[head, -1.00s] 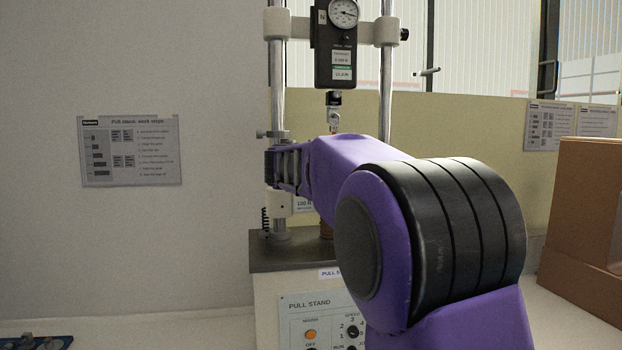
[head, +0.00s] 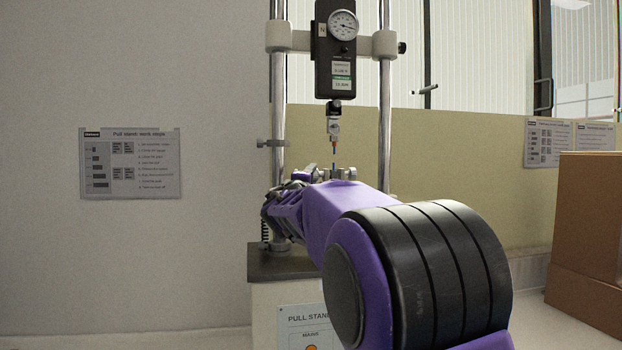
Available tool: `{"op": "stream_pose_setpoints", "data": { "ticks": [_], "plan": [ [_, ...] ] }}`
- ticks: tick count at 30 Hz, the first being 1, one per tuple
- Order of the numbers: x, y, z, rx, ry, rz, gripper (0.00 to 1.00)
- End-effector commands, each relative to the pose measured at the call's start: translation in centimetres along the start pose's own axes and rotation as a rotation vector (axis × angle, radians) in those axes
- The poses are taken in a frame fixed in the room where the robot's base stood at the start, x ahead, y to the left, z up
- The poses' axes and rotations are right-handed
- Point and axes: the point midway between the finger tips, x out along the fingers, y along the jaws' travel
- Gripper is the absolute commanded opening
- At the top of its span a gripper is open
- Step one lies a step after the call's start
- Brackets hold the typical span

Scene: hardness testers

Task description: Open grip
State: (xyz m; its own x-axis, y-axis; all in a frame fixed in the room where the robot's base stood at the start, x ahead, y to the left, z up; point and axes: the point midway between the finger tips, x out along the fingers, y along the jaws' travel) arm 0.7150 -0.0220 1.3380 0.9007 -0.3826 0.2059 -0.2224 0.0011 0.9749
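The pull stand has a dark force gauge (head: 336,60) with a round dial at its top. A small metal upper grip (head: 334,128) hangs below the gauge. Silvery parts with a knob, perhaps the lower grip (head: 347,173), show just above my purple arm. My gripper (head: 281,203) is at the left end of the arm, near the left column and above the dark base. My own arm hides much of it, and I cannot make out its fingertips or anything between them.
Two steel columns, left (head: 278,100) and right (head: 385,120), flank the gauge. A clamp screw (head: 268,143) sticks out from the left column. The dark base (head: 278,263) lies below. A brown box (head: 588,225) stands at right.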

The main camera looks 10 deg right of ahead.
Motion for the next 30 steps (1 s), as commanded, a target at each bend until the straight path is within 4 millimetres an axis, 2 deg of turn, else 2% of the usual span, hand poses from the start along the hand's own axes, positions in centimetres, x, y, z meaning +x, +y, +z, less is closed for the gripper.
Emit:
{"op": "stream_pose_setpoints", "data": {
  "ticks": [6,7,12,30],
  "plan": [
    [0.03,0.01,0.09,0.0,-0.002,0.0,0.0],
    [0.03,0.01,0.09,0.0,-0.002,0.0,0.41],
    [0.02,0.02,0.05,0.0,-0.001,-0.001,0.69],
    [0.04,0.01,0.1,-0.013,-0.008,-0.034,0.69]
  ]
}}
